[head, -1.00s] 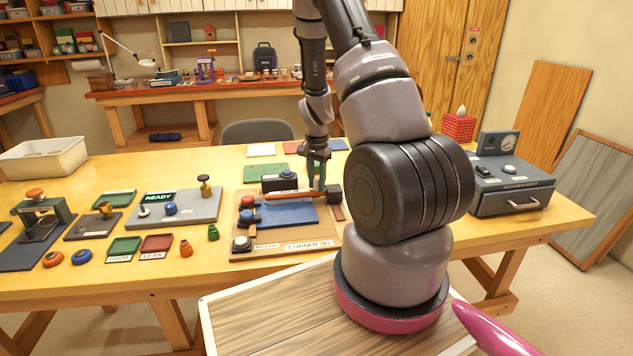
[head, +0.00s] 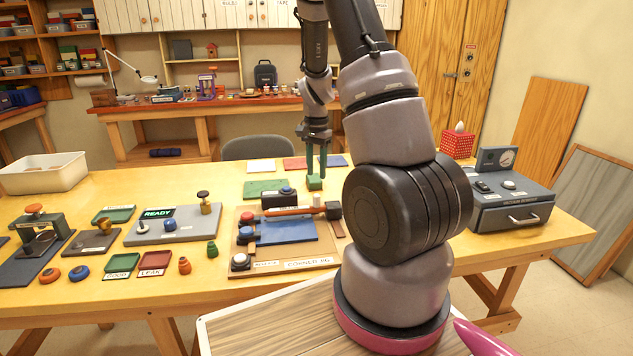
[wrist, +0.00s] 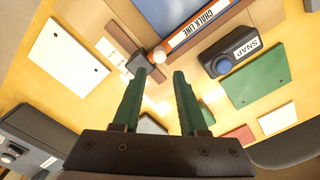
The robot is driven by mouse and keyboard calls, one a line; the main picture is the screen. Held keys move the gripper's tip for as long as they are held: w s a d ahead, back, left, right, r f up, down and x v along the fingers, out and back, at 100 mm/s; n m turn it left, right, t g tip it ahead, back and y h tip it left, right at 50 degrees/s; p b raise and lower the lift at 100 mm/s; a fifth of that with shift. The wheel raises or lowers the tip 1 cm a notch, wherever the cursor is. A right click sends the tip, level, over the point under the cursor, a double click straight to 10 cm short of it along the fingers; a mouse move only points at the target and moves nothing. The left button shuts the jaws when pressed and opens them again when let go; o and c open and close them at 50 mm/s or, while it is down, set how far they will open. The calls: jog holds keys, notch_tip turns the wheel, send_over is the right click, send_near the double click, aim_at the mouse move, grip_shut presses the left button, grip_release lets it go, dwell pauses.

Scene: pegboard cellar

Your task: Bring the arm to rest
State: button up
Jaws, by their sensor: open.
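My gripper (head: 315,182) hangs from the arm above the far right part of the corner jig (head: 327,263) in the head view. In the wrist view its two green fingers (wrist: 164,74) stand apart with nothing held between the tips. The orange chalk line strip (head: 292,211) lies across the jig along the far edge of a blue plate (head: 287,231), its right end at a dark block (head: 333,210). The strip's CHALK LINE label reads in the wrist view (wrist: 205,26). The gripper is clear of the strip.
A black SNAP box (wrist: 228,57) with a blue button stands behind the strip. Left on the table are a READY panel (head: 172,226), small trays and knobs, and a press (head: 40,234). A grey gauge box (head: 512,207) stands right. The air around the gripper looks free.

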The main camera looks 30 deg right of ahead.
jog(key=shift+r, duration=0.3)
jog(key=s+a+r+n+t+y, duration=0.15)
jog(key=s+a+r, duration=0.25)
jog(key=r, duration=0.5)
jog(key=s+a+r+n+t, duration=0.2)
jog(key=s+a+r, duration=0.15)
jog(key=r, duration=0.65)
jog(key=s+a+r+n+t, duration=0.2)
jog(key=s+a+r, duration=0.1)
jog(key=s, duration=0.4)
jog(key=s+a+r+n+t, duration=0.1)
jog(key=s+a+r+n, duration=0.1)
jog(key=s+r, duration=0.4)
jog(key=shift+s+a+r+t, duration=0.35)
jog(key=shift+s+a, duration=0.45)
jog(key=shift+s, duration=0.15)
jog(key=shift+n+y, duration=0.25)
